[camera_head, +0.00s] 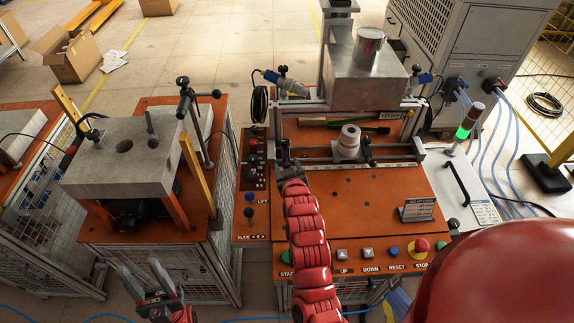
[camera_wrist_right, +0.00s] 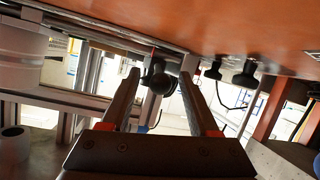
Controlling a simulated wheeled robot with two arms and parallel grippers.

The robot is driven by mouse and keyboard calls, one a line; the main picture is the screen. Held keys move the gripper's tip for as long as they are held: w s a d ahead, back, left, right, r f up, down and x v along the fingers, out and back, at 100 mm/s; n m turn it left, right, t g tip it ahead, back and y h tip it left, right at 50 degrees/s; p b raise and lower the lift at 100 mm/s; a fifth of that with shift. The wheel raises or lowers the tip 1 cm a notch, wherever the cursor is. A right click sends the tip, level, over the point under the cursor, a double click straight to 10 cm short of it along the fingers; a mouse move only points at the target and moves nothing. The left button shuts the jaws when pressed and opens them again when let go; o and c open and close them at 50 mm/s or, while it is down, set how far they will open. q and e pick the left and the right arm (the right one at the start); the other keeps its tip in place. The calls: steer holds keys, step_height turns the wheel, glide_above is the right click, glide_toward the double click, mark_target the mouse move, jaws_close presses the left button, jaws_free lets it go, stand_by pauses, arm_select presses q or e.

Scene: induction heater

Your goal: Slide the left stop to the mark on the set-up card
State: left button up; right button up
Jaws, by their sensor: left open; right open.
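My right gripper (camera_head: 287,168) is at the left end of the dark horizontal rail (camera_head: 385,156) on the orange machine table. In the right wrist view, my right gripper (camera_wrist_right: 161,76) has its two fingers apart, with a dark round knob (camera_wrist_right: 157,80) showing between the tips. The knob appears to belong to the left stop (camera_head: 284,148); whether a finger touches it I cannot tell. My left gripper (camera_head: 152,285) is open and empty at the lower left.
A pale cylindrical part (camera_head: 348,143) sits at the rail's middle, under the metal block (camera_head: 366,76). The button row (camera_head: 368,254) lines the front edge. A lever panel (camera_head: 251,185) is at left. A grey plate fixture (camera_head: 122,158) stands further left. The table's front middle is clear.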

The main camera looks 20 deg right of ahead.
jaws_close()
stand_by(0.3)
stand_by(1.1)
